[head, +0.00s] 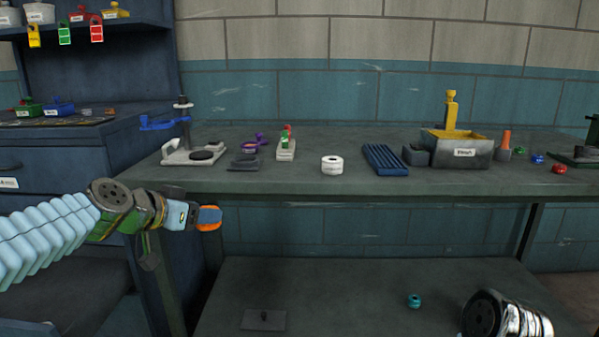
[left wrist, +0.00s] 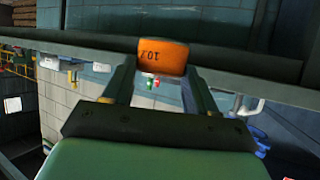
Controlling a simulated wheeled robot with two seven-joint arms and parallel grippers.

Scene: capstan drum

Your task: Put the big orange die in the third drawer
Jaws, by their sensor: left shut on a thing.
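The orange die (head: 209,218) is at the tip of my left gripper (head: 200,217) in the head view, in front of and below the workbench's front edge. In the left wrist view the die (left wrist: 163,57) sits between the two fingertips, with dark markings on its face. My left gripper is shut on it. A drawer front (head: 10,183) with a white label shows at the far left of the head view, on the blue cabinet; its label is too small to read. Part of my right arm shows at the bottom right; its gripper is out of view.
The workbench (head: 300,182) holds a white roll (head: 332,165), a blue ribbed tray (head: 384,159) and a grey labelled bin (head: 460,151). A lower shelf (head: 350,290) carries a small teal piece (head: 414,301) and a dark plate (head: 264,319). The blue cabinet (head: 60,150) stands at left.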

